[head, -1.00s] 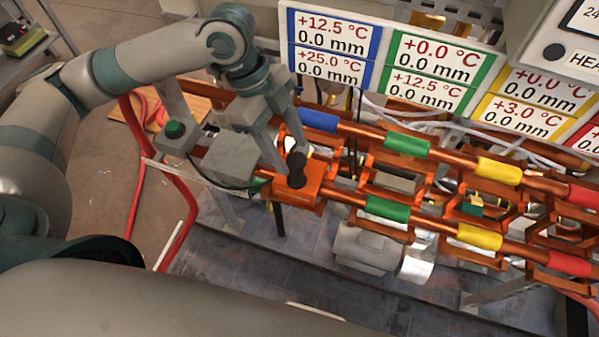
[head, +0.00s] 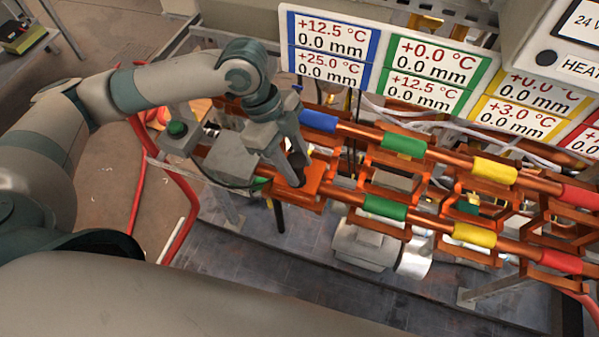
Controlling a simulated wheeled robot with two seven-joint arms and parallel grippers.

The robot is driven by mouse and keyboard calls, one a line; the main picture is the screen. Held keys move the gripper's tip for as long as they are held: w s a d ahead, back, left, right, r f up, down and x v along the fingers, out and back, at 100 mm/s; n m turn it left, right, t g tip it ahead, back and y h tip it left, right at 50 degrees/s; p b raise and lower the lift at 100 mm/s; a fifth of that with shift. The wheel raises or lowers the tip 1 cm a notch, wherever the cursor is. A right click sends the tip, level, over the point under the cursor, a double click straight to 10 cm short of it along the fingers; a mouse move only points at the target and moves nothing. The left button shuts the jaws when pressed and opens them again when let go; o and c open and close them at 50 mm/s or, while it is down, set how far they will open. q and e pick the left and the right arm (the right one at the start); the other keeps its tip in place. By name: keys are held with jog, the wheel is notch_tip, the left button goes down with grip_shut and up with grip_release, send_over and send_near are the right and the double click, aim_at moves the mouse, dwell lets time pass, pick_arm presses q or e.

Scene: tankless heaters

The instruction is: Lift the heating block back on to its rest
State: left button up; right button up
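The heating block (head: 314,177), an orange-copper block with a black knob (head: 298,166) on top, sits on the front copper pipe at its left part. My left gripper (head: 296,166) reaches down from above, with its fingers on either side of the knob. The fingers partly hide the knob and the block's left side. Whether they press on the knob or stand just clear of it I cannot tell. I cannot pick out the block's rest with certainty. My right gripper is not in view.
Two copper pipes with blue, green (head: 385,208), yellow and red bands run rightward on orange brackets. Label boards (head: 333,47) stand behind them. Red hoses (head: 183,195) hang at the left.

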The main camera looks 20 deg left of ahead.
aim_at(300, 159)
pick_arm(q)
grip_shut()
jog(key=shift+r, duration=0.1)
jog(key=shift+w, duration=0.1)
jog(key=shift+r+b, duration=0.4)
jog(key=shift+r, duration=0.45)
notch_tip(300, 159, up, 2)
jog(key=shift+r+b, duration=0.15)
jog(key=shift+b, duration=0.35)
jog(key=s+d+r+b, duration=0.2)
jog(key=s+d+r, duration=0.5)
jog(key=d, duration=0.2)
jog(key=shift+s, duration=0.15)
jog(key=shift+d, duration=0.1)
